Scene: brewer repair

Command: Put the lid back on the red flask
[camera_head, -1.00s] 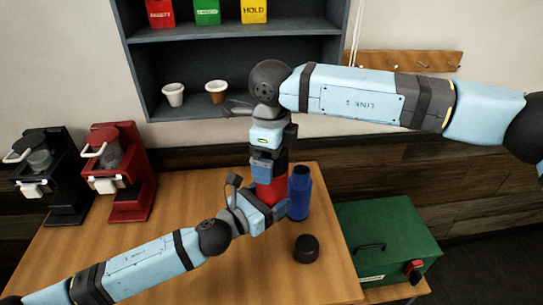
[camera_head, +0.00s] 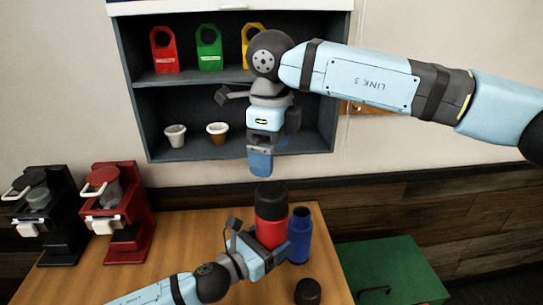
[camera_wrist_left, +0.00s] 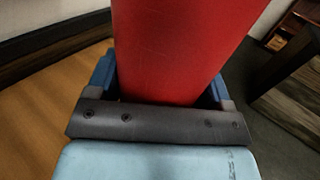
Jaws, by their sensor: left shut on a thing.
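The red flask (camera_head: 270,232) stands upright at the table's right part, with a black lid (camera_head: 271,201) on top that looks level. My left gripper (camera_head: 274,254) is shut around the flask's lower body; the left wrist view shows the red body (camera_wrist_left: 182,50) between its blue fingers. My right gripper (camera_head: 261,163) hangs pointing down just above the lid, apart from it and with nothing seen in it. Its fingers overlap from this angle, so its opening is unclear. Whether the lid is fully seated cannot be told.
A blue flask (camera_head: 300,238) without a lid stands close right of the red one. Another black lid (camera_head: 307,291) lies on the table (camera_head: 190,240) in front of it. Two brewers, black (camera_head: 45,215) and red (camera_head: 118,215), stand left. A shelf (camera_head: 240,145) hangs behind.

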